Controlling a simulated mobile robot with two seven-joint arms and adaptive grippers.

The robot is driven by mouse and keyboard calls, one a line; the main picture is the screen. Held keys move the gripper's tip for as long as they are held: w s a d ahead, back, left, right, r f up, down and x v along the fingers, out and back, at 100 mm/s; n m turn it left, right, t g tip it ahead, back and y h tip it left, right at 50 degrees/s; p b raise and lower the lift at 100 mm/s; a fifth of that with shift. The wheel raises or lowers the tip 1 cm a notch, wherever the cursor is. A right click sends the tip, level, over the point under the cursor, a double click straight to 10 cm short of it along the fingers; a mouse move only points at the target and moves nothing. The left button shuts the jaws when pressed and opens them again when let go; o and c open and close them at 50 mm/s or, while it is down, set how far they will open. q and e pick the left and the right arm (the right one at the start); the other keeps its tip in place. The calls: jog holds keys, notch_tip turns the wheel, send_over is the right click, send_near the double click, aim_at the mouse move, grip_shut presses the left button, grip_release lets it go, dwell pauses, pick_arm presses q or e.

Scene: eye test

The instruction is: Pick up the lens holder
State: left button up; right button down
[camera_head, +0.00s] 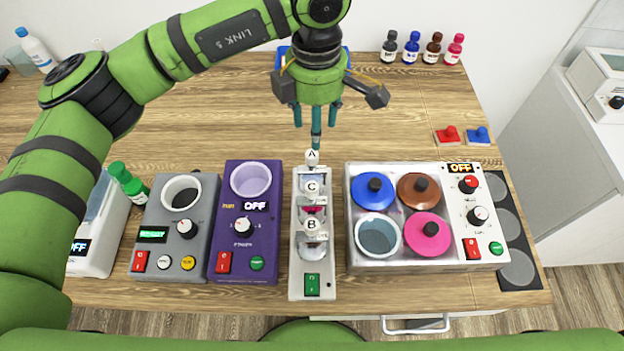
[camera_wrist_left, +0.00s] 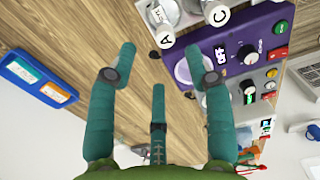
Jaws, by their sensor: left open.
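No object is clearly identifiable as the lens holder. A narrow white unit (camera_head: 297,262) stands at the table's middle, with round white pieces marked A (camera_head: 312,157), C (camera_head: 312,187) and B (camera_head: 311,224) along it, and clear and pink parts between. Pieces A (camera_wrist_left: 166,38) and C (camera_wrist_left: 218,14) also show at the top of the left wrist view. My left gripper (camera_head: 316,118) points down just behind piece A in the head view. Its three teal fingers are spread and empty, also in the left wrist view (camera_wrist_left: 161,58). My right gripper is not visible.
A purple unit (camera_head: 227,258) and a grey unit (camera_head: 153,222) stand left of the white unit. A wide unit with coloured lids (camera_head: 360,258) stands right. A blue tray (camera_wrist_left: 38,78) lies behind my gripper, and several bottles (camera_head: 411,48) stand at the back.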

aim_at(312, 154)
pick_arm(q)
jog(key=shift+s+f, duration=0.3)
jog(key=shift+f, duration=0.8)
jog(key=f+p, duration=0.2)
jog(key=f, duration=0.1)
jog(key=f+p, duration=0.2)
jog(key=shift+a+f, duration=0.1)
jog(key=shift+a, duration=0.2)
jog(key=shift+f, duration=0.45)
grip_shut()
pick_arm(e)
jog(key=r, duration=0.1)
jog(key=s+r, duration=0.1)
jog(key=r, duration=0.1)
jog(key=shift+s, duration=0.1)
